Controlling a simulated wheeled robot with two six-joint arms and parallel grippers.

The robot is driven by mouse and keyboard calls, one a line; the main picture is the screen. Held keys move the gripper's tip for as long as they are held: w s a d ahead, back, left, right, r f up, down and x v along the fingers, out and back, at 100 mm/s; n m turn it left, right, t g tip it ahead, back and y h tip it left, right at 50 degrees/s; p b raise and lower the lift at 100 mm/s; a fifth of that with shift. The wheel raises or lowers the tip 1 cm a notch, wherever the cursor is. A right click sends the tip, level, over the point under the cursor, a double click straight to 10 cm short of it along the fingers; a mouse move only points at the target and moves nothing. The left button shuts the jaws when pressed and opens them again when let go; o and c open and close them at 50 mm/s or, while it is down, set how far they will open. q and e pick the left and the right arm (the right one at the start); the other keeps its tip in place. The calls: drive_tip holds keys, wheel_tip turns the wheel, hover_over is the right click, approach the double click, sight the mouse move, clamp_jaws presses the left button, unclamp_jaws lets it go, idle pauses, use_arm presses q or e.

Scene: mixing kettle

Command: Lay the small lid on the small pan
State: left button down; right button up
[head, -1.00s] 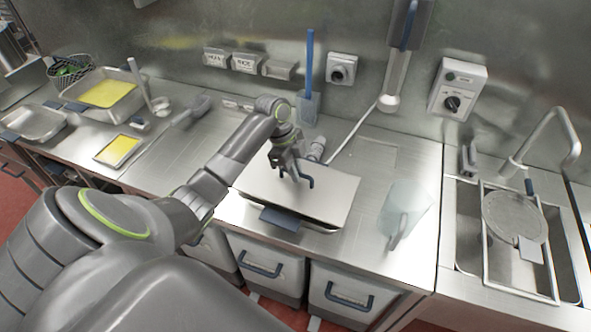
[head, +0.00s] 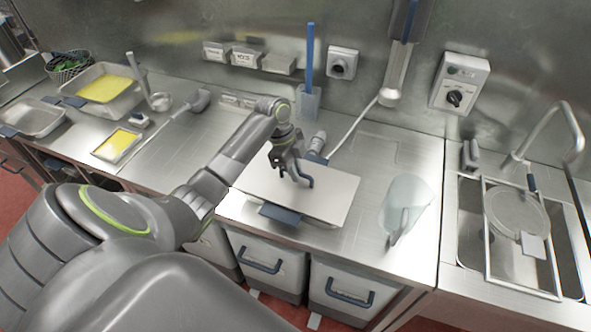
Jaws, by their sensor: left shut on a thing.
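The small lid (head: 325,188) is a flat grey rectangular plate with a dark blue handle on top. It lies level over the small pan, covering its opening. Only the pan's dark blue front grip (head: 281,214) and a thin strip of its side show below the lid's front edge. My left gripper (head: 297,178) comes in from the left and is shut on the lid's handle. I cannot tell whether the lid's whole rim touches the pan. My right gripper is not in view.
A clear jug (head: 405,205) stands right of the lid. A grey cylindrical tool (head: 317,142) lies close behind it. Trays with yellow contents (head: 118,146) stand at the left. A sink with a round strainer (head: 515,212) is at the right. Bare counter lies behind the jug.

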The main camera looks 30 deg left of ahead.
use_arm(q)
drive_tip(key=shift+f, duration=0.15)
drive_tip(key=c, duration=0.9)
unclamp_jaws()
drive_tip(key=shift+p+v, duration=2.4)
drive_tip(key=shift+v, duration=0.05)
drive_tip(key=shift+p+v, duration=0.65)
drive_tip(key=shift+v, duration=0.45)
